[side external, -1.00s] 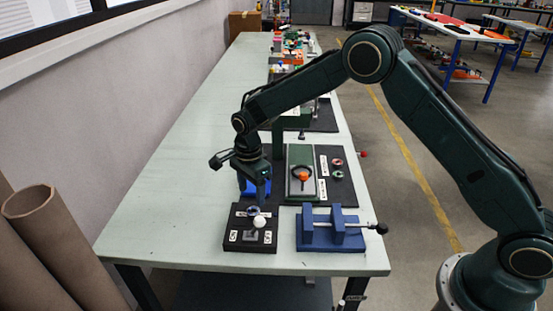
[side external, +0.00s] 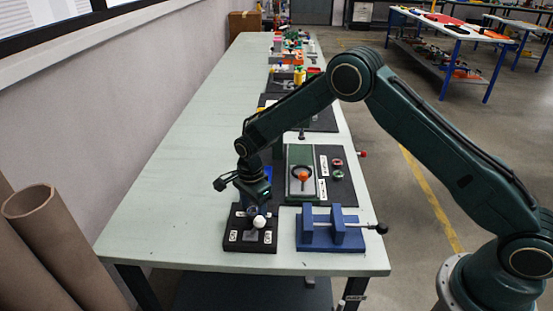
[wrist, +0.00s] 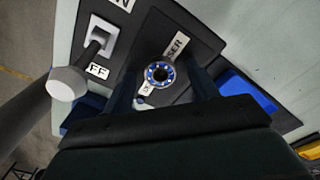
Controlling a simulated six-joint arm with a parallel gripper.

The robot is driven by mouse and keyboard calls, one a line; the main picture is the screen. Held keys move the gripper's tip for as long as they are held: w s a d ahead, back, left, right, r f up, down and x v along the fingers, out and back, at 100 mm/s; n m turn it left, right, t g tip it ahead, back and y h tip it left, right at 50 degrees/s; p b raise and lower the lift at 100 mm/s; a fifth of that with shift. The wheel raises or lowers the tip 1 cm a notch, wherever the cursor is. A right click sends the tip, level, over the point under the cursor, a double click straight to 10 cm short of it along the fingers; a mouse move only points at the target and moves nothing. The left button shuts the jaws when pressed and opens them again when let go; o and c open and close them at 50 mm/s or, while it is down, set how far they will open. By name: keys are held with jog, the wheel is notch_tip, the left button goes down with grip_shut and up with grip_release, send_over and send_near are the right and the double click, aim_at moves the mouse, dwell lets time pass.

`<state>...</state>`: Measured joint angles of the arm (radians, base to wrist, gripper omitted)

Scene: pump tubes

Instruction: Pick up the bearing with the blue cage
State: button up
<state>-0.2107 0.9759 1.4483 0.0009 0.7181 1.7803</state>
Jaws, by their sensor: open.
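The bearing with the blue cage (wrist: 160,73) shows in the wrist view as a small ring with blue between its metal races. It sits by the black panel's white labels, near one that reads "SER". My gripper (wrist: 163,82) is open, with one dark finger on each side of the bearing and nothing held. In the side view my gripper (side external: 252,207) is low over the black panel (side external: 232,246), behind the white-knobbed switch. The bearing is mostly hidden there by my gripper. I cannot tell whether the fingers touch it.
The switch's white knob (side external: 259,222) stands close in front of my gripper. A blue vise (side external: 330,236) is to the right. Behind it is a green plate (side external: 300,160) with an orange knob, and red and green rings lie beside it. The table's left side is clear.

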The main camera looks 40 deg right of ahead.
aim_at(253, 210)
jog(key=shift+c, duration=0.2)
dwell(0.3)
jog(key=c, duration=1.1)
jog(key=shift+o, duration=0.2)
notch_tip(253, 210, up, 20)
dwell(0.4)
